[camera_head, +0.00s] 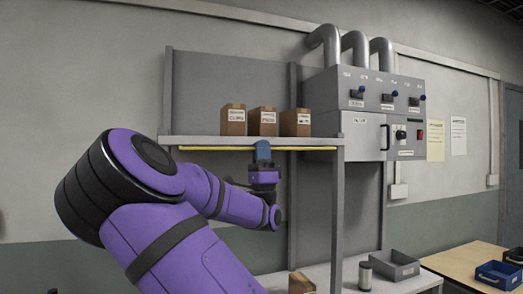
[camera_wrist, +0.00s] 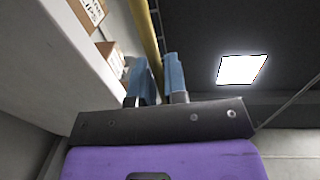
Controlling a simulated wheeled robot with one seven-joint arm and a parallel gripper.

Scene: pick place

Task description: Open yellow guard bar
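The yellow guard bar (camera_head: 205,148) runs level along the front edge of the shelf in the head view. My gripper (camera_head: 263,152) points up at the bar, right of its middle, and its blue fingers cover a short piece of it. In the wrist view the bar (camera_wrist: 147,40) comes down from the top and passes between the two blue fingers of my gripper (camera_wrist: 160,82). The fingers stand close together with the bar filling the narrow gap, so they look shut on it. The exact contact is partly hidden by the fingers.
Several brown labelled boxes (camera_head: 262,122) stand on the shelf (camera_head: 200,140) just above the bar. A grey control cabinet (camera_head: 365,110) with pipes is at the right. Below are a grey bin (camera_head: 398,268), a metal can (camera_head: 365,275) and a blue tray (camera_head: 497,275).

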